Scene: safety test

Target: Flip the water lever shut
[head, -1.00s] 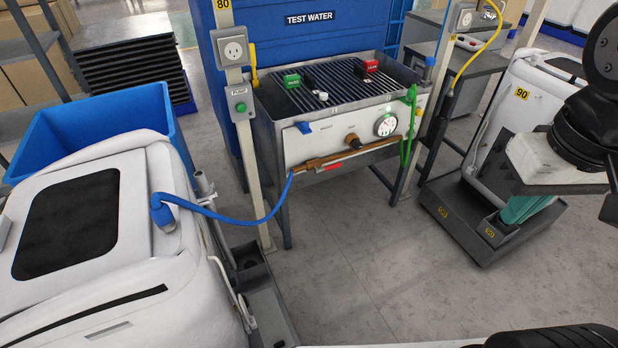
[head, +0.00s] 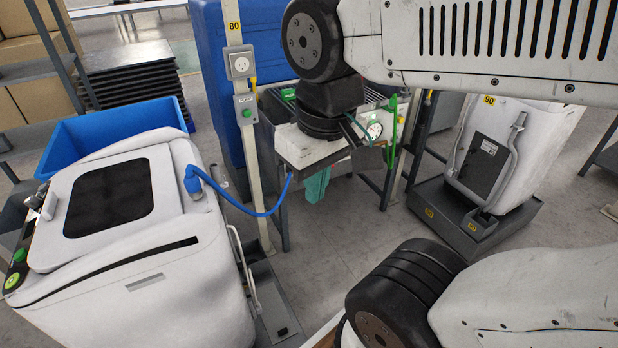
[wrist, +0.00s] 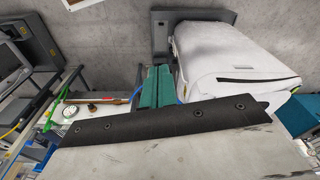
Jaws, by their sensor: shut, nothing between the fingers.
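The water lever, red in the earlier head view, is hidden behind my arm in the head view now. In the wrist view the copper pipe (wrist: 106,101) runs along the bench's front panel beside my gripper, with a small red part near its end; the lever's angle is too small to tell. The round gauge (head: 374,130) shows just right of my wrist. My gripper (head: 314,198), with teal fingers, is shut and empty in front of the bench. It also shows in the wrist view (wrist: 154,72). I cannot tell whether it touches the lever or pipe.
A blue hose (head: 262,212) runs from the white padded machine (head: 160,215) at left toward the bench. A post (head: 240,110) with an outlet stands left of my gripper. A green hose (head: 392,128) hangs at right. The floor (head: 325,255) before the bench is clear.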

